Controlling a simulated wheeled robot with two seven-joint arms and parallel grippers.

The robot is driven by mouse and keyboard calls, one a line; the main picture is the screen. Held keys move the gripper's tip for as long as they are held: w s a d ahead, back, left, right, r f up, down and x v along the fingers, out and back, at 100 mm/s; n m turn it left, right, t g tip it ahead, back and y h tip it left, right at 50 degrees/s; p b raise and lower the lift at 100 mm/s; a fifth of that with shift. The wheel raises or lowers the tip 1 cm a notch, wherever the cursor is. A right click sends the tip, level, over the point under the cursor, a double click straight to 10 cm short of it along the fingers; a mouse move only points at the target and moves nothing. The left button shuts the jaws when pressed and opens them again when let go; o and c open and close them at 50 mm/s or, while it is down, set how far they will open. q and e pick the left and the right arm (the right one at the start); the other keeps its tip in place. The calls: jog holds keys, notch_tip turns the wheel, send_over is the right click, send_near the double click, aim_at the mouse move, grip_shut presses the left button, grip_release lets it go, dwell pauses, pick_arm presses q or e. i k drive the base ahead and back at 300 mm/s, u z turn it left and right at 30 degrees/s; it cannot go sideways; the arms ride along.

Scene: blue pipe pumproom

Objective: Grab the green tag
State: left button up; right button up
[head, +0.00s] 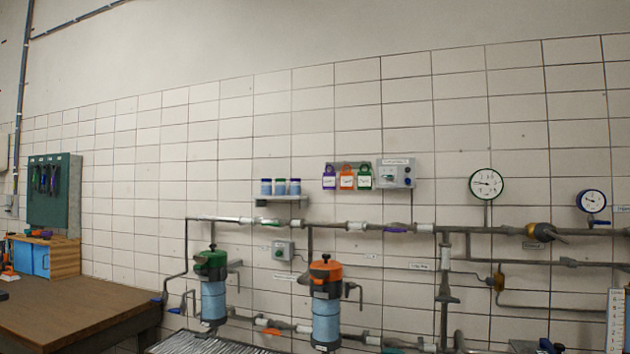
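The green tag (364,177) hangs on the tiled wall at the right end of a row of three tags, on a small grey holder. It has a white label on its front. An orange tag (346,177) hangs just left of it, and a purple tag (329,177) left of that. Neither of my grippers shows in the head view.
A grey control box (396,173) is close to the right of the green tag. Below run wall pipes (350,226) with valves, gauges and two blue filter canisters (326,318). A small shelf (281,198) with jars is left. A wooden table (75,310) stands lower left.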

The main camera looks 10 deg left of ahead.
aim_at(364, 178)
jog(key=u, duration=0.15)
jog(key=i, duration=0.75)
jog(key=z, duration=0.6)
jog(key=i, duration=0.5)
jog(key=z, duration=0.45)
